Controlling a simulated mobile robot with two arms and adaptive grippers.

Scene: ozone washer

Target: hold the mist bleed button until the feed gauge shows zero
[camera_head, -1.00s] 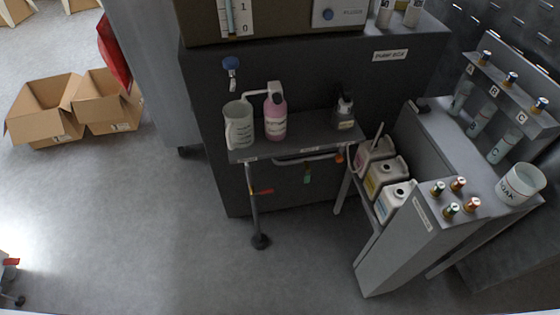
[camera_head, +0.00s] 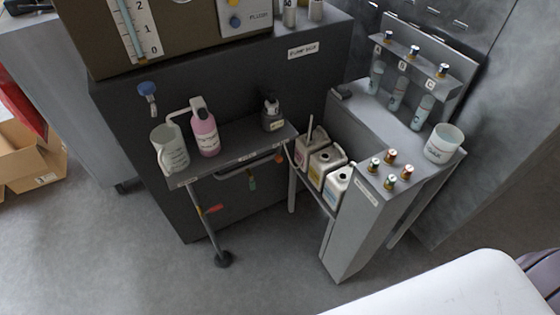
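The brown instrument panel (camera_head: 185,40) is at the top left on a dark grey cabinet. Its feed gauge (camera_head: 130,28) is a white vertical scale marked 0, 1, 2 with a blue column; the column's exact level is hard to read. A blue round button (camera_head: 235,22) is on a white plate at the right of the panel, beside the word FLUSH. A yellow button (camera_head: 234,3) is above it, cut by the top edge. I cannot tell which is the mist bleed button. Neither gripper is in view.
A shelf (camera_head: 230,150) holds a jug (camera_head: 170,150), a pink bottle (camera_head: 205,133) and a dark bottle (camera_head: 271,118). A blue-handled tap (camera_head: 148,92) is above. A side bench (camera_head: 385,130) with bottles and jars stands right. Cardboard boxes (camera_head: 30,160) lie left. A white surface (camera_head: 450,290) fills the lower right.

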